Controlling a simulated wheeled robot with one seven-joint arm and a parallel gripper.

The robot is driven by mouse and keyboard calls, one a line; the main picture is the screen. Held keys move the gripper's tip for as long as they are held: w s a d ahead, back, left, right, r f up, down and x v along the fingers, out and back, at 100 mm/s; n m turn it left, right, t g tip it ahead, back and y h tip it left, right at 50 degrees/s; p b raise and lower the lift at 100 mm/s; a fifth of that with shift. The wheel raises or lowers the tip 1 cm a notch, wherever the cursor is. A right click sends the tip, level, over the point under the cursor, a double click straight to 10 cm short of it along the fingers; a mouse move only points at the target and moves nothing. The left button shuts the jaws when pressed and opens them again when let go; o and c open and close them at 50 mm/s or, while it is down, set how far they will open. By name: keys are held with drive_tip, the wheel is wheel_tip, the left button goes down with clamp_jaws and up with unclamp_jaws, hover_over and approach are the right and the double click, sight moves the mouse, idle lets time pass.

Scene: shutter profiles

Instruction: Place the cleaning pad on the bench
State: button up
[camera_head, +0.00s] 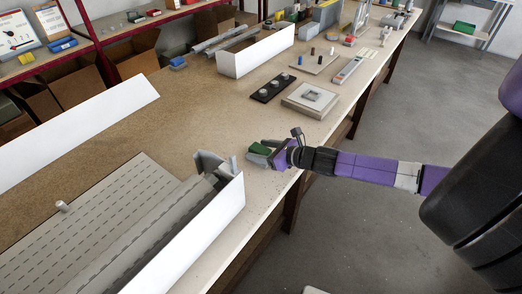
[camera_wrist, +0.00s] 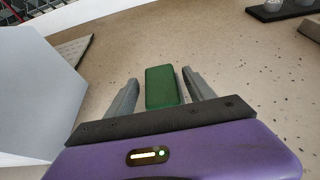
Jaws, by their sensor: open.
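A green cleaning pad (camera_head: 260,148) lies at the near edge of the bench (camera_head: 205,112), just beyond the white-walled profile box. In the wrist view the pad (camera_wrist: 163,87) appears to rest flat on the speckled bench top (camera_wrist: 235,62). My gripper (camera_head: 264,153) reaches in from the right, low over the bench. In the wrist view my gripper (camera_wrist: 160,77) is open, with one grey finger on each side of the pad. A gap shows between the pad and each finger. The pad's near end is close to the dark gripper bar.
A white-walled box of grey profiles (camera_head: 195,235) stands close to the left of my gripper. A square grey block (camera_head: 310,99) and a black strip with knobs (camera_head: 272,88) lie beyond it. The bench middle is clear. Red shelving (camera_head: 110,38) stands behind.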

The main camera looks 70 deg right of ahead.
drive_tip(key=b+v, duration=0.1)
drive_tip(key=v, duration=1.1)
drive_tip(key=shift+f+b, duration=0.1)
drive_tip(key=shift+b, duration=0.2)
drive_tip(key=shift+s+a, duration=0.2)
drive_tip(key=s+a+f+m+y, duration=0.1)
drive_tip(key=s+a+m, duration=0.3)
drive_tip(key=a+m, duration=0.5)
drive_tip(key=s+a+f+m+y, duration=0.2)
drive_tip(key=s+a+m, duration=0.35)
drive_tip(key=a, duration=0.55)
drive_tip(key=a+r+m+t, duration=0.1)
drive_tip(key=a+r+m, duration=0.3)
drive_tip(key=a+m, duration=0.4)
drive_tip(key=a+r+m, duration=0.4)
drive_tip(key=a+m, duration=0.4)
drive_tip(key=m, duration=0.3)
drive_tip(key=shift+r+t+b, duration=0.3)
drive_tip(key=shift+r+t, duration=0.05)
drive_tip(key=shift+t, duration=0.05)
